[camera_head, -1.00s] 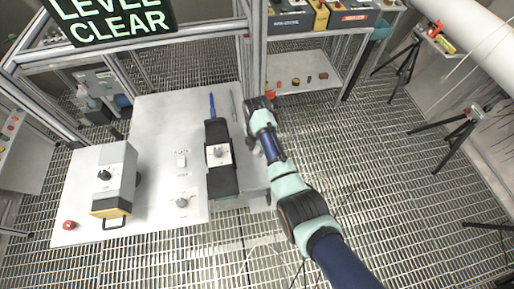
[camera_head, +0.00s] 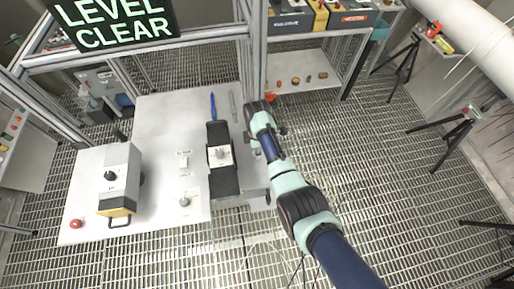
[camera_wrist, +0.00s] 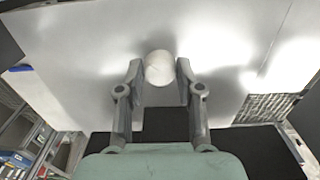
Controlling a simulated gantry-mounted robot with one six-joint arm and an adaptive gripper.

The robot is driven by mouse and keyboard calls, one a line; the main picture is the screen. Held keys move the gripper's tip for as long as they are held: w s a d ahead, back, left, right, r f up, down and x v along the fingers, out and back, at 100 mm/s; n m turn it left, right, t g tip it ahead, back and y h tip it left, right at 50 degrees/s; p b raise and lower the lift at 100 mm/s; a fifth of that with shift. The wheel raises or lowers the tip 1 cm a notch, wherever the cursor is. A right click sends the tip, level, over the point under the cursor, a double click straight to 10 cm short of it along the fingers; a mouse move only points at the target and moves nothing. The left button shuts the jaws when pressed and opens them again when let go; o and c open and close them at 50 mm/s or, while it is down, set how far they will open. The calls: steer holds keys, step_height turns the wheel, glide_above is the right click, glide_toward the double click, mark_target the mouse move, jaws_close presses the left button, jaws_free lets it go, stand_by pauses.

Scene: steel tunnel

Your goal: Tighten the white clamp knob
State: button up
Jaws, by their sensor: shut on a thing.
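In the wrist view the white clamp knob (camera_wrist: 160,68) shows as a round white top between the fingertips. My gripper (camera_wrist: 159,84) has one finger on each side of the knob and is shut on it. A pale flat surface lies beneath them.
Further left are a smaller dial (camera_head: 184,201), a switch (camera_head: 183,160), a grey box with a yellow base (camera_head: 120,180) and a red button (camera_head: 76,224). A blue pen-like tool (camera_head: 213,107) lies behind the device.

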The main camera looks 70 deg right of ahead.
steer(key=m, duration=0.4)
steer(key=shift+m+p, duration=0.3)
steer(key=shift+p, duration=0.05)
steer(key=m, duration=0.3)
steer(key=shift+m, duration=0.3)
steer(key=m, duration=0.4)
steer(key=shift+p, duration=0.4)
steer(key=shift+m, duration=1.8)
steer(key=o, duration=1.2)
steer(key=shift+c, duration=0.2)
